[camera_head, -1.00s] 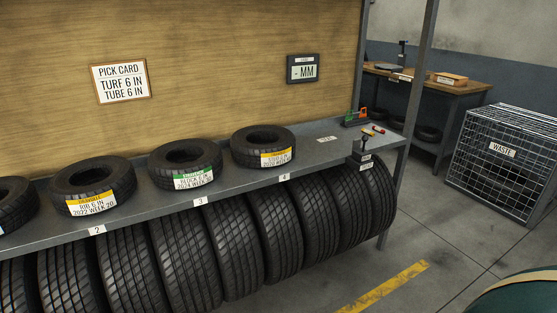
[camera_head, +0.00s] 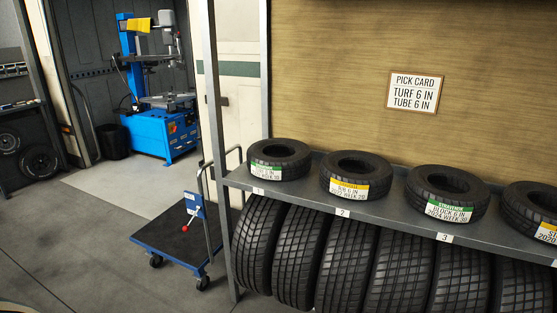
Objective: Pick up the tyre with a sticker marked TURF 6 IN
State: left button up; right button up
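The tyre at place 1 (camera_head: 279,150) has a green-topped sticker (camera_head: 267,171) whose small print I cannot read for certain. The tyre at place 2 (camera_head: 357,165) has a yellow-topped sticker that reads RIB 6 IN. The tyre at place 3 (camera_head: 447,183) has a green-topped sticker reading BLOCK 6 IN. The tyre at the right edge (camera_head: 530,200) has a yellow-topped sticker, partly cut off. A pick card (camera_head: 413,93) on the wall reads TURF 6 IN, TUBE 6 IN. Neither gripper shows.
The metal shelf (camera_head: 394,211) has large tyres (camera_head: 345,262) standing under it. A blue trolley (camera_head: 170,243) stands on the floor at the shelf's left end. A blue machine (camera_head: 162,130) and a dark bin (camera_head: 112,142) are behind.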

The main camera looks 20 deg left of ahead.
aim_at(272, 159)
jog(key=i+j+z, duration=0.1)
jog(key=z, duration=0.35)
jog(key=j+z, duration=0.9)
jog(key=j, duration=0.5)
jog(key=j+z, duration=0.1)
jog(key=j, duration=0.65)
jog(key=k+j, duration=0.1)
jog(key=j, duration=0.6)
jog(key=k+j+z, duration=0.15)
jog(key=j, duration=0.6)
jog(key=i, duration=0.05)
